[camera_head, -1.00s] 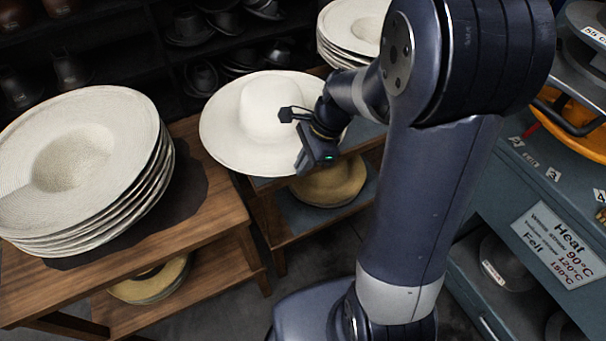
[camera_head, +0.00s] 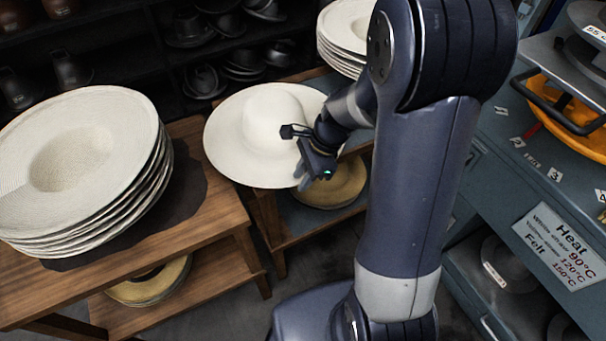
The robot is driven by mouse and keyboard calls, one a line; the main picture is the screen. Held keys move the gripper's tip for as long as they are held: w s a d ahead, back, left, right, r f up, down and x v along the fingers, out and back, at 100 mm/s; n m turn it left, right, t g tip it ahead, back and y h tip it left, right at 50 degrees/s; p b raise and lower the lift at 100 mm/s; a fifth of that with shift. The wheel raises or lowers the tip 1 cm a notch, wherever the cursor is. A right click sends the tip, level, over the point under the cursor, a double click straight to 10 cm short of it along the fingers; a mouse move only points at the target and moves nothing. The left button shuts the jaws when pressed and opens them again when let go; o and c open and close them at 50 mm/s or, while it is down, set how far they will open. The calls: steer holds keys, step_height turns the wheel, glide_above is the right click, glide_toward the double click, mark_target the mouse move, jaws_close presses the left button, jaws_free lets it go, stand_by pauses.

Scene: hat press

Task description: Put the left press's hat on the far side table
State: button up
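A white wide-brimmed hat (camera_head: 238,135) with a round crown is over the far side table (camera_head: 268,222), beyond the near wooden table. My gripper (camera_head: 304,178) is at the right part of its brim, on the near side. The fingers are small and partly hidden by the gripper body, so I cannot tell whether they are shut on the brim. I cannot tell whether the hat rests on the tabletop or hangs just above it. The press (camera_head: 575,105) at the right edge has an orange form and a dark handle.
A stack of white hats (camera_head: 75,165) fills the near wooden table (camera_head: 215,215) at left. Another white stack (camera_head: 345,35) stands behind my arm. Straw hats (camera_head: 335,185) lie on the lower shelf. Dark shelves with black hats stand behind. A blue-grey press bench (camera_head: 500,180) is at right.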

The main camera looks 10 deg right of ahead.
steer(key=shift+o, duration=0.2)
steer(key=shift+r, duration=0.25)
steer(key=p+v, duration=0.1)
steer(key=v, duration=1)
steer(key=shift+d+r, duration=0.15)
steer(key=shift+r, duration=0.25)
stand_by(0.6)
